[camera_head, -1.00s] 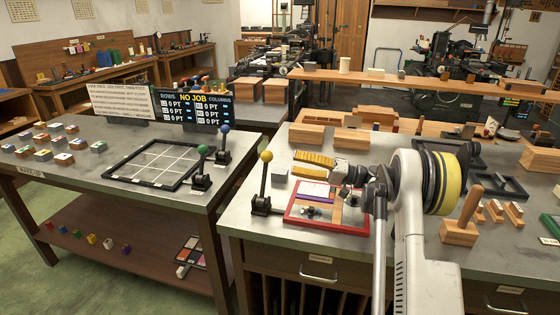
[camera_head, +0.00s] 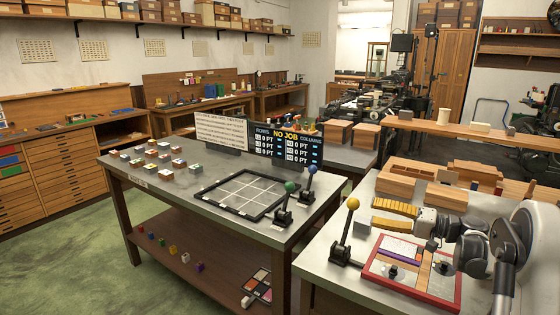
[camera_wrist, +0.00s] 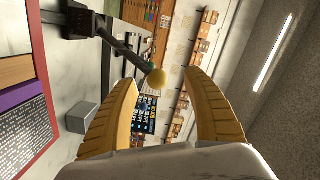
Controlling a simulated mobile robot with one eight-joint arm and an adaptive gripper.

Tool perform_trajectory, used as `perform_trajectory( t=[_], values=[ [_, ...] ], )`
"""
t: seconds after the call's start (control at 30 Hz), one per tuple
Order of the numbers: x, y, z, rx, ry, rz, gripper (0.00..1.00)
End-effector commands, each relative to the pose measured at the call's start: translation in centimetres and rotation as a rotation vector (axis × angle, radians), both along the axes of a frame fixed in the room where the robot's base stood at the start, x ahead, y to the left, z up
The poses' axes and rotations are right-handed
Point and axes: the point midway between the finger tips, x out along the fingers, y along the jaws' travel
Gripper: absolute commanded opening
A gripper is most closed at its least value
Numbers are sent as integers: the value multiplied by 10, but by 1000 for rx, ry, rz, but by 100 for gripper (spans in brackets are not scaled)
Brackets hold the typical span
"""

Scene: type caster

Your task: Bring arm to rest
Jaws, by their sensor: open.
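My gripper (camera_head: 380,216) reaches left over the right-hand bench from my arm at the right edge of the head view. Its yellow ribbed fingers are spread in the wrist view (camera_wrist: 168,95), with nothing between them. The yellow-knobbed lever (camera_head: 347,232) stands upright on the bench, left of the fingertips. In the wrist view its yellow ball (camera_wrist: 157,79) shows beyond the fingers, by the left one. The red-framed tray (camera_head: 458,301) lies below and in front of the gripper, with a purple strip (camera_head: 398,247) and a printed sheet; my arm partly covers it.
The left table (camera_head: 165,200) holds a black grid frame (camera_head: 270,215), several small blocks, and levers with green (camera_head: 291,187) and blue (camera_head: 312,169) knobs. A scoreboard (camera_head: 288,145) reads "NO JOB". Wooden blocks (camera_head: 446,196) stand behind the gripper. Green floor (camera_head: 60,250) is open at left.

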Motion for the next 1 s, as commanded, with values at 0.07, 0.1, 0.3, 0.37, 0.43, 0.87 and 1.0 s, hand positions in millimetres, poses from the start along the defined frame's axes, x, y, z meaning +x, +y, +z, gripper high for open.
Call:
perform_trajectory(
  t=[0.07, 0.1, 0.3, 0.37, 0.43, 0.87, 1.0],
  values=[
    [-10, 36, 16, -80, 74, -1, 58],
    [-17, 52, 21, -128, 111, -5, 58],
    [-72, 116, 33, -373, 259, -43, 58],
    [-95, 130, 33, -451, 291, -57, 58],
    [-123, 143, 32, -542, 317, -77, 58],
    [-303, 149, -6, -1101, 286, -220, 58],
    [-336, 138, -21, -1226, 229, -260, 58]
  ],
)
